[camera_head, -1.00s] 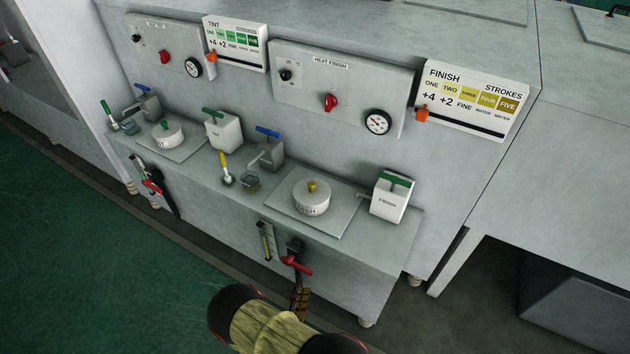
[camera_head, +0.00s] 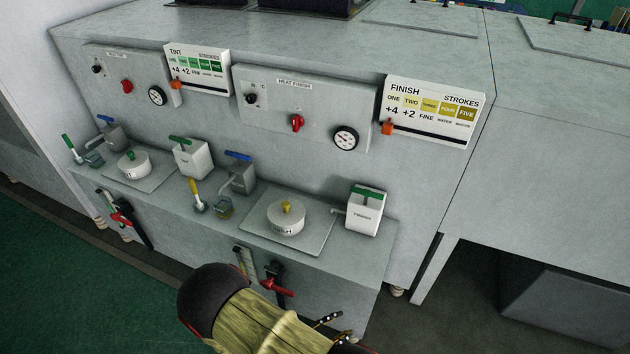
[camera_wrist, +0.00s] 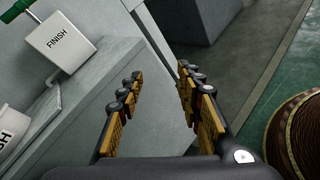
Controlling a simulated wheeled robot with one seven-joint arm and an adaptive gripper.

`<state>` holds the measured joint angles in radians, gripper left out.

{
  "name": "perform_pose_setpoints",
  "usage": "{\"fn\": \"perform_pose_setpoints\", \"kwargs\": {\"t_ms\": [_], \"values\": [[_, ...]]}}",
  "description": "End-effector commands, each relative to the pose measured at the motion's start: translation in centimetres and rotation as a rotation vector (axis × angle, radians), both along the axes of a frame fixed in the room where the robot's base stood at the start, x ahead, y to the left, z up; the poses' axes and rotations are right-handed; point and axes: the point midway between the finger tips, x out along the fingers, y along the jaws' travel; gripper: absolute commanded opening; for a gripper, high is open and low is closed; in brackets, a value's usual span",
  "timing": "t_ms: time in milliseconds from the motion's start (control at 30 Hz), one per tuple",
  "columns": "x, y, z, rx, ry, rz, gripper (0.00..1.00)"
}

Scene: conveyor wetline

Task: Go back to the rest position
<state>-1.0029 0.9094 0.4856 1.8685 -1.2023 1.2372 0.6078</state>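My gripper (camera_wrist: 160,75) is open and empty in the wrist view, its two yellow-padded fingers apart. The white FINISH dispenser (camera_wrist: 60,42) with a green handle is left of the fingers, apart from them. In the head view, the gripper's fingers (camera_head: 328,322) show partly at the bottom, mostly hidden behind my arm. They appear in front of the lower part of the bench, right of a red-handled valve (camera_head: 277,286). The FINISH dispenser (camera_head: 363,213) stands upright at the right end of the ledge.
A lidded pot with a yellow knob (camera_head: 286,219) and one with a green knob (camera_head: 134,165) sit on the ledge (camera_head: 350,262). The FINISH sign (camera_head: 432,112) and heat panel (camera_head: 290,112) are above. Green floor (camera_head: 50,270) is clear at the left.

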Motion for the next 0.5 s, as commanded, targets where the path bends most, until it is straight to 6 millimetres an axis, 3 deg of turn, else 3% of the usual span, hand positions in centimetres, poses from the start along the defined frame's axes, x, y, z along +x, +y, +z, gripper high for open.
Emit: {"fn": "perform_pose_setpoints", "kwargs": {"t_ms": [33,100,500], "values": [[-0.4,-0.5,2.0,0.03,0.019,-0.076,0.36],[-1.3,-1.2,4.1,0.07,0.053,-0.178,0.36],[-5.9,-2.6,14.8,0.455,0.161,-0.632,0.36]]}}
